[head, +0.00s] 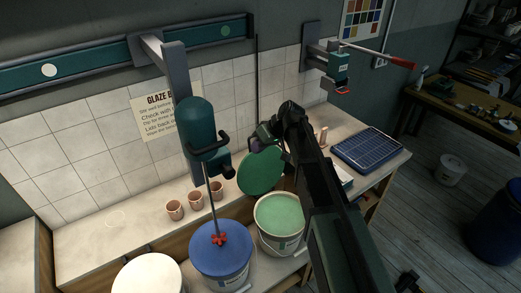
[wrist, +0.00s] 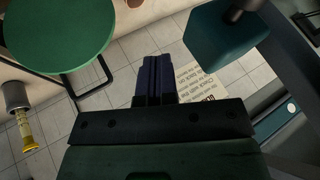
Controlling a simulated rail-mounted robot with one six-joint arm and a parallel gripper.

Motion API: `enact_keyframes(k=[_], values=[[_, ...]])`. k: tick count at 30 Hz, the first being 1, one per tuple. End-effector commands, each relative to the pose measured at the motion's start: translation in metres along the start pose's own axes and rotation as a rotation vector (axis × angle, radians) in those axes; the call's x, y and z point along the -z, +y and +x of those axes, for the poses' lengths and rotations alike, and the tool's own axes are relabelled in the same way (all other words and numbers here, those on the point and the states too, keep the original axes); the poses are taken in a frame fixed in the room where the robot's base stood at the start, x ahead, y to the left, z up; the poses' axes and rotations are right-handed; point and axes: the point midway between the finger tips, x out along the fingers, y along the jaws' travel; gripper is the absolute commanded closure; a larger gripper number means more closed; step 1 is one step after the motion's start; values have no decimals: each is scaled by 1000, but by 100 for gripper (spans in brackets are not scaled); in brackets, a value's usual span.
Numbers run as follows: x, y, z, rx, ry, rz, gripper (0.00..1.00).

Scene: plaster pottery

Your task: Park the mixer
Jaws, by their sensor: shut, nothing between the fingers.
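The mixer (head: 196,125) has a teal motor body with a black handle (head: 222,146), on a grey arm from the wall rail (head: 95,66). Its thin shaft hangs down to a red paddle (head: 219,239) at the blue top of a bucket (head: 222,252). Whether the paddle touches that top I cannot tell. My gripper (head: 263,138) is shut and empty, right of the mixer, apart from the handle. In the wrist view the shut fingers (wrist: 156,75) point toward the tiled wall, and a teal body, apparently the mixer (wrist: 222,38), is to their right.
A green-topped bucket (head: 279,216) stands beside the blue one; a green round lid (head: 261,171) leans behind. Several pink cups (head: 196,199) stand on the counter. A teal wall device (head: 341,66) with a red-tipped rod is at upper right. The rail bears a white dot (head: 49,70) and a green dot (head: 225,31).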

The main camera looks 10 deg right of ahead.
Motion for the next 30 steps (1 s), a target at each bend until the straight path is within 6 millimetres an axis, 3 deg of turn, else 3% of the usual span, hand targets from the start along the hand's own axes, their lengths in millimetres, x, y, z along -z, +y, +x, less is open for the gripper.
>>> enact_keyframes(k=[1, 6, 9, 15, 30], values=[[-4, 4, 20, 1, -1, -1, 100], [-4, 4, 57, 0, -1, -1, 100], [-1, -17, 57, 1, -2, -1, 100], [0, -34, 66, 0, -1, 1, 100], [-2, -36, 66, -4, 3, 8, 100]])
